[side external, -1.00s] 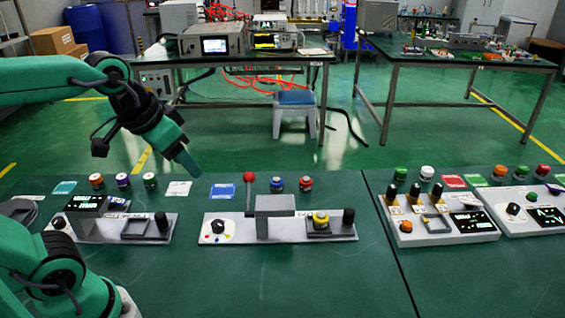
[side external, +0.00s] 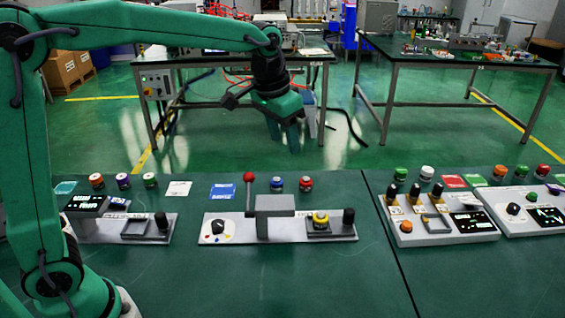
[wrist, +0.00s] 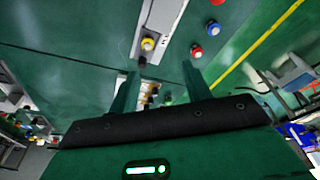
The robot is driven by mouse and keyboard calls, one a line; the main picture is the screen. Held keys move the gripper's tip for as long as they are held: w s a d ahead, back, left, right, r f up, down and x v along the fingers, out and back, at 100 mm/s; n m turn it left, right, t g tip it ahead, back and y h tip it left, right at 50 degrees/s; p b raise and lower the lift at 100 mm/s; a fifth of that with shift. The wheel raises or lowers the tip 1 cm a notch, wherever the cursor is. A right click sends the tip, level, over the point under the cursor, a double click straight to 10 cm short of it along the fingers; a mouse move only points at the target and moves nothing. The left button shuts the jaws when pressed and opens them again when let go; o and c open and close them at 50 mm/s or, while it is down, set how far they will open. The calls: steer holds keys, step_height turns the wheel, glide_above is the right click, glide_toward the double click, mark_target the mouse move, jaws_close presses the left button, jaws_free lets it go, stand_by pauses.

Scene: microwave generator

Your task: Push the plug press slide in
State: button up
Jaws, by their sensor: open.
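The plug press (side external: 285,232) is the middle panel on the green table, with a grey block (side external: 275,204) and a red-ball lever (side external: 249,178). Its apparent slide, a grey square carrier (side external: 331,230) with a yellow round plug (side external: 320,217) in it, sits right of the block, clear of it. A black knob (side external: 348,216) stands at the panel's right end. My gripper (side external: 283,143) is open and empty, high above and behind the panel. In the wrist view the fingers (wrist: 158,70) are apart, with the yellow plug (wrist: 148,43) and black knob (wrist: 142,61) beyond them.
A left panel (side external: 115,225) and right panels (side external: 445,225) flank the press. Blue (side external: 276,184) and red (side external: 306,184) round pieces stand behind it. A blue card (side external: 222,191) lies behind its left end. The table in front (side external: 270,280) is clear.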

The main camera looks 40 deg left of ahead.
steer(key=w+d+f+g, duration=0.1)
steer(key=w+d+f, duration=0.4)
steer(key=w+f, duration=0.15)
steer(key=m+g, duration=0.2)
glide_above(349, 210)
step_height(349, 210, down, 9)
steer(key=shift+s+a+f, duration=0.1)
steer(key=shift+a, duration=0.05)
steer(key=shift+d+f, duration=0.2)
steer(key=shift+f, duration=0.2)
steer(key=shift+f, duration=0.1)
steer(key=shift+f, duration=3.8)
steer(key=shift+c, duration=0.3)
jaws_close()
